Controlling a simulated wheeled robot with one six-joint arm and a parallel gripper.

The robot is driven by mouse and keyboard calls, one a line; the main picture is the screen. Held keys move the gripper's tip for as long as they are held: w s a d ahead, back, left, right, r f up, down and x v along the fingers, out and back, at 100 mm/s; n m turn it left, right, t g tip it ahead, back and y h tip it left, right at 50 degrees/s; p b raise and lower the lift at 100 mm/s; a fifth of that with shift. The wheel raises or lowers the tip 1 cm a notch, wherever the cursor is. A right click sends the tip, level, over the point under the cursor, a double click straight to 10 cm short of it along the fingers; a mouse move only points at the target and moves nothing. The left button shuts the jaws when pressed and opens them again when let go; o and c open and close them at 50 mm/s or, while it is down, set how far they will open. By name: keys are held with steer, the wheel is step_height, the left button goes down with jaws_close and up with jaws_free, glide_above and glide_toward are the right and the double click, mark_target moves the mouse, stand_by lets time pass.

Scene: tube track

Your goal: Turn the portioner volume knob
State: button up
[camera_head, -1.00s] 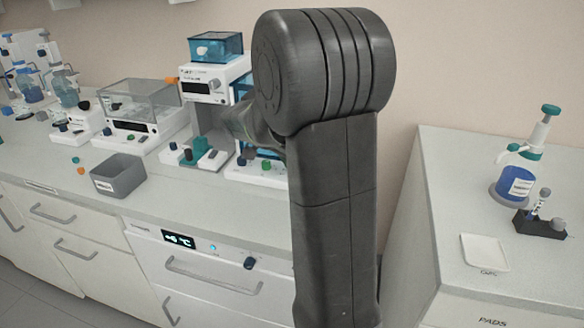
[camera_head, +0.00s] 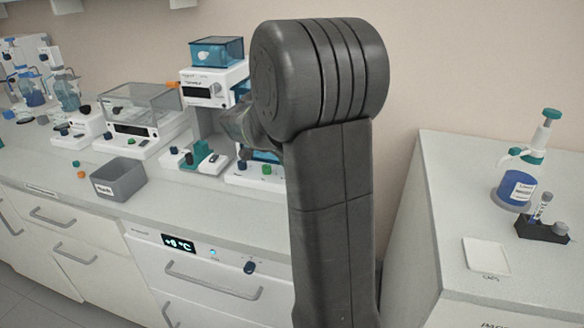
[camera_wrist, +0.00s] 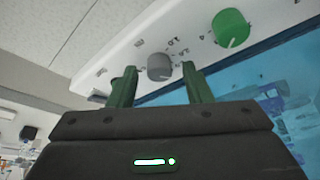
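In the wrist view a grey knob (camera_wrist: 160,67) with a white pointer mark sits on a white panel with printed scale marks. My gripper (camera_wrist: 160,85) has two green fingers, one on each side of this knob, with gaps showing; it is open. Whether the fingertips reach the knob's depth I cannot tell. A green knob (camera_wrist: 231,28) sits to the right on the same panel. In the head view my arm covers the gripper and part of a white unit with a green knob (camera_head: 266,169) behind it.
A blue see-through surface (camera_wrist: 255,80) lies below the panel in the wrist view. On the bench stand a grey bin (camera_head: 119,181), a lidded balance-like box (camera_head: 141,104) and a tall white device (camera_head: 214,88). A right-hand counter holds a blue bottle (camera_head: 516,188) and a white pad (camera_head: 487,256).

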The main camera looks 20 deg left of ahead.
steer(key=p+v, duration=0.1)
steer(key=v, duration=1.3)
steer(key=shift+w+d+f, duration=0.1)
steer(key=shift+w+f, duration=0.05)
steer(key=b+x, duration=0.1)
steer(key=x, duration=1.2)
steer(key=shift+f, duration=0.4)
steer(key=shift+r, duration=0.15)
